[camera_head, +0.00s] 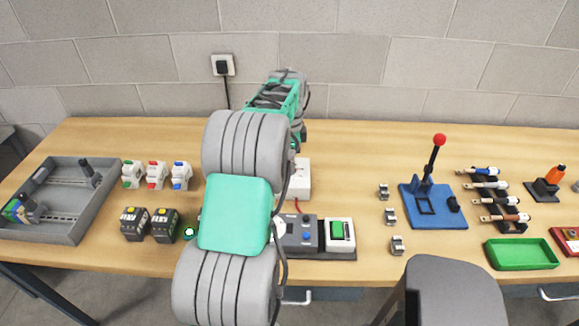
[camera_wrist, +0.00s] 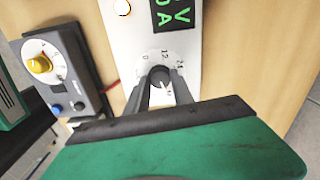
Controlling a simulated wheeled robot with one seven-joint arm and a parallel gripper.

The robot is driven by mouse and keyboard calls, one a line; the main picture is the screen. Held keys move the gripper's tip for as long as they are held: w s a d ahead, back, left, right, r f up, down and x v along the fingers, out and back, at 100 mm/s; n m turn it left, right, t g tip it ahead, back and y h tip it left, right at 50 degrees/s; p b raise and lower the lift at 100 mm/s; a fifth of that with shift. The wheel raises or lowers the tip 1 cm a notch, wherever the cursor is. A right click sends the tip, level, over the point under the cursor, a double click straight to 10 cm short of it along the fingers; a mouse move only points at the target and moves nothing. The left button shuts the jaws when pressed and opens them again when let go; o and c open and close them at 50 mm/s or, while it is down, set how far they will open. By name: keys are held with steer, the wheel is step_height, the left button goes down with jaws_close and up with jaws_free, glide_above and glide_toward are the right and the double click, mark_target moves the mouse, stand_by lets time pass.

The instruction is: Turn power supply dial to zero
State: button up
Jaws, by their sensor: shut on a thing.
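The white power supply (camera_wrist: 128,40) fills the middle of the wrist view, with a green lit display (camera_wrist: 172,14) reading V and A at its top. Its dial (camera_wrist: 159,76) is a dark round knob ringed by the marks 0, 12 and 24. My gripper (camera_wrist: 160,83) has one finger on each side of the dial and is shut on it. I cannot make out clearly where the dial points. In the head view, my arm hides most of the power supply (camera_head: 302,178) and the dial.
A grey panel box (camera_wrist: 65,62) with a yellow knob stands left of the supply in the wrist view. In the head view, a green-button box (camera_head: 341,235) sits in front. A blue-based lever (camera_head: 433,205) stands to the right. A grey tray (camera_head: 70,190) lies far left.

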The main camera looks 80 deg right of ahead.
steer(key=n+p, duration=0.1)
steer(key=n, duration=0.2)
steer(key=shift+r, duration=0.15)
steer(key=n+p, duration=0.1)
steer(key=n, duration=1.1)
steer(key=shift+p, duration=0.4)
steer(key=n, duration=0.4)
steer(key=o, duration=1.9)
steer(key=shift+o, duration=0.2)
steer(key=shift+r+p, duration=2.6)
steer(key=shift+r, duration=0.8)
